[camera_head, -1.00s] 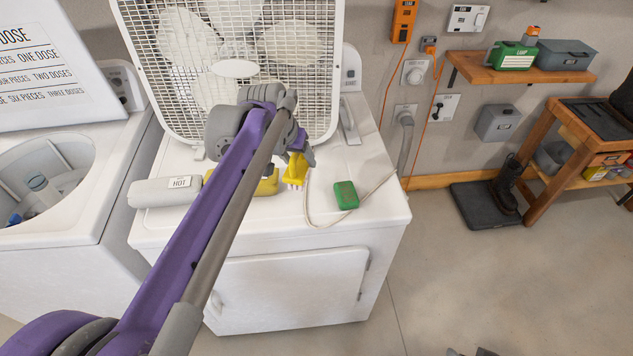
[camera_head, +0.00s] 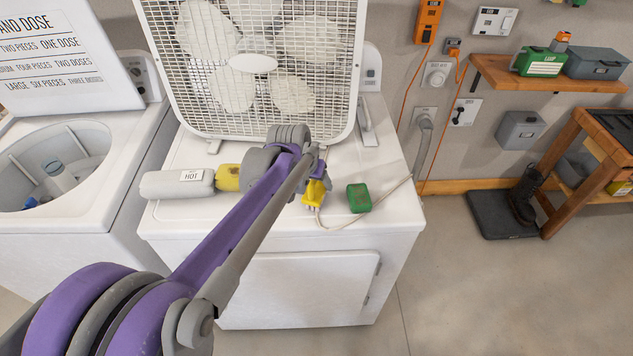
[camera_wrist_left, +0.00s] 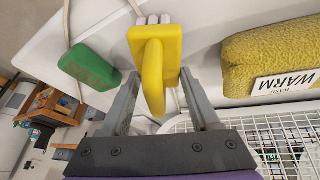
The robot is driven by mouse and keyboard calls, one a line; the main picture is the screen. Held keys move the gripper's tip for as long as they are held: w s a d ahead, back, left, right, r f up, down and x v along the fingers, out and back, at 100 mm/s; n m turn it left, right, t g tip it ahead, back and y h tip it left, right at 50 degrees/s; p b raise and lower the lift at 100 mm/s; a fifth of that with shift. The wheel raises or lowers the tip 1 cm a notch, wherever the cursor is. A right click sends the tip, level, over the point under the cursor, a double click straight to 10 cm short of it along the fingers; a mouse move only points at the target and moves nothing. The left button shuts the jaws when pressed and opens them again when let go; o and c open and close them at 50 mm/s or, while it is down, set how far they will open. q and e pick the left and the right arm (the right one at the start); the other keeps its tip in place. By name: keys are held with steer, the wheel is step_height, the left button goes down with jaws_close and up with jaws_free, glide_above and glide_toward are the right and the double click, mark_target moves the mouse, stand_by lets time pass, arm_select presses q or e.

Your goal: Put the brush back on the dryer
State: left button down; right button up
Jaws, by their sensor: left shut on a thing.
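The yellow brush (camera_head: 315,193), with pale bristle tufts, shows at the end of my left arm over the front part of the white dryer top (camera_head: 280,226). In the left wrist view the brush (camera_wrist_left: 168,42) has its looped handle between the two grey fingers. My left gripper (camera_head: 318,172) is shut on the brush; it also shows in the left wrist view (camera_wrist_left: 158,84). I cannot tell whether the bristles touch the dryer top. My right gripper is not in view.
A box fan (camera_head: 255,65) stands behind on the dryer. A green block (camera_head: 358,198) and a pale cord (camera_head: 345,226) lie right of the brush. A grey roll marked HOT (camera_head: 165,186) and a yellow roll marked WARM (camera_wrist_left: 245,60) lie left. An open washer (camera_head: 50,220) stands left.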

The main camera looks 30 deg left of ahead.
mark_target(306, 199)
arm_select(q)
steer(key=shift+f, duration=0.15)
steer(key=shift+c, duration=0.6)
jaws_free()
steer(key=shift+r, duration=0.2)
steer(key=p+v, duration=0.1)
steer(key=v, duration=1.1)
steer(key=s+d+f+m, duration=0.1)
steer(key=s+d+f, duration=0.4)
steer(key=s+f, duration=0.2)
steer(key=s+d+f+m, duration=0.1)
steer(key=s+d+f, duration=0.5)
steer(key=s, duration=0.4)
steer(key=shift+f, duration=0.85)
steer(key=shift+s, duration=0.1)
